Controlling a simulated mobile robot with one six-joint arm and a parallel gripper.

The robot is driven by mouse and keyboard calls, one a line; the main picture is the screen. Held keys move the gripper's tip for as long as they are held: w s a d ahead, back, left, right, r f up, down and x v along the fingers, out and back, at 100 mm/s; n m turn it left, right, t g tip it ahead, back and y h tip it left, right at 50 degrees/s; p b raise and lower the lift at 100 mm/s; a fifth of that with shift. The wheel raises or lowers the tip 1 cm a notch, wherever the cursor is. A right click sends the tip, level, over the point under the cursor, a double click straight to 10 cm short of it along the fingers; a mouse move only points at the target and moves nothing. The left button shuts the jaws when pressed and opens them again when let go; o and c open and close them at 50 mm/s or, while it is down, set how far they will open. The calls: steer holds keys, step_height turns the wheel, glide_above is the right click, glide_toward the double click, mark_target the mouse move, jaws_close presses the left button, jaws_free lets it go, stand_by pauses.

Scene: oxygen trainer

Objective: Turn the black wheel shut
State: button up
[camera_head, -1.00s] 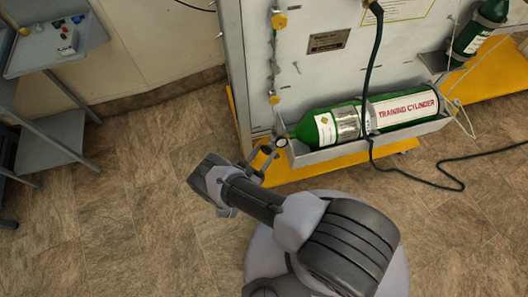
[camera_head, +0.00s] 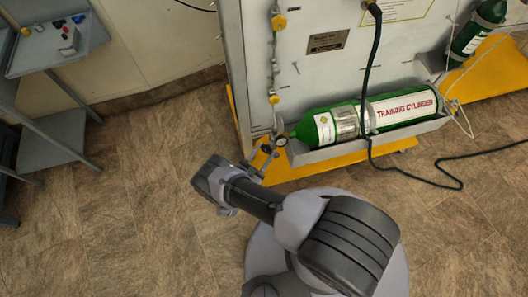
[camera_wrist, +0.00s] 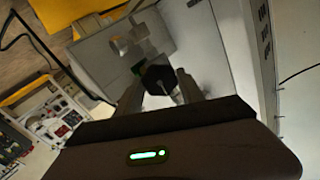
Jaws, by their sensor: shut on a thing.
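The black wheel (camera_wrist: 160,78) shows in the wrist view as a dark knob between the two fingers of my gripper (camera_wrist: 160,90). The fingers stand on either side of it and are shut on it. In the head view my gripper (camera_head: 262,160) is at the lower left corner of the grey panel (camera_head: 330,75), beside a small round gauge (camera_head: 281,141). The wheel cannot be made out clearly there. The green training cylinder (camera_head: 390,112) lies in a grey tray just right of the gauge. How far the wheel is turned cannot be told.
A black hose (camera_head: 372,80) hangs down the panel and runs across the floor to the right. Yellow base rails (camera_head: 340,160) stick out under the panel. A second green cylinder (camera_head: 478,32) is at the upper right. A grey stand (camera_head: 45,60) is at the left. Floor between is clear.

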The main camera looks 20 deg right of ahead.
steer(key=o, duration=1.4)
steer(key=shift+c, duration=0.2)
steer(key=shift+a, duration=0.1)
steer(key=v, duration=1.7)
steer(key=shift+s, duration=0.2)
